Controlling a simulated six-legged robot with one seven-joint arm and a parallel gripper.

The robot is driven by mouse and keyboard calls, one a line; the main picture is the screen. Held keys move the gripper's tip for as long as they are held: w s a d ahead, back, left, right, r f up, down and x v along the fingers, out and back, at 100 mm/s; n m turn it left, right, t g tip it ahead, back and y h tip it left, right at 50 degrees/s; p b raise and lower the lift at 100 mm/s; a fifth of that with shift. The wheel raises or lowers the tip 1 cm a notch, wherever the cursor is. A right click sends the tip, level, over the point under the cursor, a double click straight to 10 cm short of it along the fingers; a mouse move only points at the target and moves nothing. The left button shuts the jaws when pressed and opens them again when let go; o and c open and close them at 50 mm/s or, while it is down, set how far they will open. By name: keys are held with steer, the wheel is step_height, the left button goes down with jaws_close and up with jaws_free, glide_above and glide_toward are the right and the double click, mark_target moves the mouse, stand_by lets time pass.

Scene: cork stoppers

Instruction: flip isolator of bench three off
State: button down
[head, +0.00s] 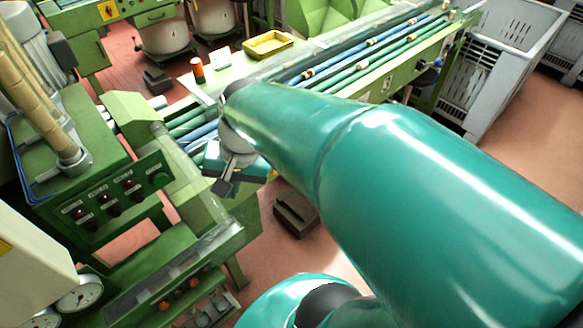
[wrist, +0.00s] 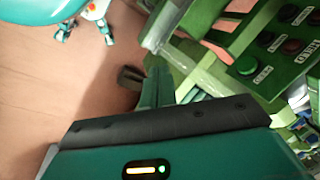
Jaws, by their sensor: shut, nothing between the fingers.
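A green control panel (head: 118,198) on the machine at left carries a row of dark red-topped switches, such as the one at its middle (head: 104,198), and a green button (head: 160,179). Small white labels sit by them, too small to read, so I cannot tell which belongs to bench three. The wrist view shows the panel at upper right, with a red knob (wrist: 292,46) and the green button (wrist: 246,65). My gripper (head: 222,187) is shut and empty, right of the panel and apart from it. Its fingertips are not clear in the wrist view.
A green conveyor (head: 400,75) with blue and green rods runs behind my arm. Gauges (head: 80,294) are at lower left. A dark block (head: 296,214) lies on the open floor.

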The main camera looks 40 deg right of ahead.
steer(key=w+d+f+m+t+y, duration=0.1)
steer(key=w+d+f+m+y, duration=0.3)
steer(key=f+m, duration=0.45)
steer(key=w+d+f+m+t+y, duration=0.15)
steer(key=d+f+m+y, duration=0.45)
steer(key=m, duration=0.6)
steer(key=s+d+f+m+t+h, duration=0.1)
steer(key=d+f+m+t+h, duration=0.2)
steer(key=d+f+m+t, duration=0.3)
steer(key=s+d+f+m+t+h, duration=0.1)
steer(key=d+f+m+t+h, duration=0.1)
steer(key=d+f+m+t, duration=0.4)
steer(key=d+f+m, duration=0.1)
steer(key=d+m, duration=0.3)
steer(key=m, duration=0.5)
steer(key=shift+s+d+f+m+h, duration=0.15)
steer(key=shift+d+f+m+h, duration=0.15)
steer(key=shift+m+h, duration=0.1)
steer(key=w, duration=0.9)
steer(key=shift+w+d, duration=0.2)
steer(key=shift+w, duration=0.05)
